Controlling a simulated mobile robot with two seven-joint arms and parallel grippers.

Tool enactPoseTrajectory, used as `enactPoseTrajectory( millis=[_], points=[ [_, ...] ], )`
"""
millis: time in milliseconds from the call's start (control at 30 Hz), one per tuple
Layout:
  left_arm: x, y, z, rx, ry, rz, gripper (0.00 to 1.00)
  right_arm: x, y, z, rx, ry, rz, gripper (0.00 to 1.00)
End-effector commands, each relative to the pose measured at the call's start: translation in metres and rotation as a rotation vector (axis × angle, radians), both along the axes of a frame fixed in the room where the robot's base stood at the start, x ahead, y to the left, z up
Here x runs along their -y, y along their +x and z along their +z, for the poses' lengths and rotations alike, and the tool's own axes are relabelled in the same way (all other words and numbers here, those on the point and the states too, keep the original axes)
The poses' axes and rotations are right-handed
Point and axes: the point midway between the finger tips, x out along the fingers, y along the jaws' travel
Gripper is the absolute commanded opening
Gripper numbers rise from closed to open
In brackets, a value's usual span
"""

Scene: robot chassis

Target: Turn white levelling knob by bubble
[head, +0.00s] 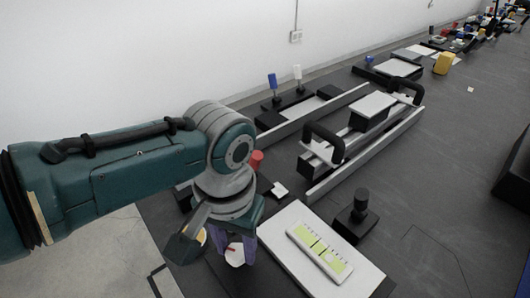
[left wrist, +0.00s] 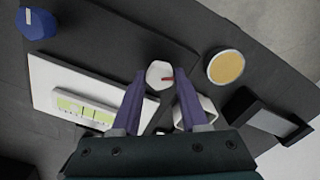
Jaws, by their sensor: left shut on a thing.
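The white levelling knob (head: 236,256) has a red mark on top and stands beside the white plate (head: 277,230). In the left wrist view the knob (left wrist: 158,74) sits between the two purple fingers of my left gripper (left wrist: 160,80), with its red mark pointing right. My left gripper (head: 234,250) is shut on the knob from above. The bubble level (head: 319,251), a white bar with yellow-green windows, lies on the plate; it also shows in the left wrist view (left wrist: 86,108). The bubbles are too small to read. My right gripper is not in view.
A black knob on a block (head: 355,212) stands right of the plate. A red knob (head: 256,159) is partly behind my left arm. Rails with black handles (head: 323,140) lie farther back. A yellow-topped round piece (left wrist: 226,67) is near the gripper. The dark bench at right is mostly clear.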

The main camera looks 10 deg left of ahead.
Motion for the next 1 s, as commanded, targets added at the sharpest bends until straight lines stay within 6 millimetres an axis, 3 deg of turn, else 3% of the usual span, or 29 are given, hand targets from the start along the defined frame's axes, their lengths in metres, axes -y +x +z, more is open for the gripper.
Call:
enactPoseTrajectory(
  millis=[433, 1000],
  points=[
    [-0.0002, -0.0001, -0.0001, 0.000, 0.000, -0.290, 0.00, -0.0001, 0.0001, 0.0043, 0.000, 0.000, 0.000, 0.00],
    [-0.0003, 0.0001, -0.0004, 0.000, 0.000, -0.362, 0.00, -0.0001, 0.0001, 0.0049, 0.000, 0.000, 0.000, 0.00]
  ],
)
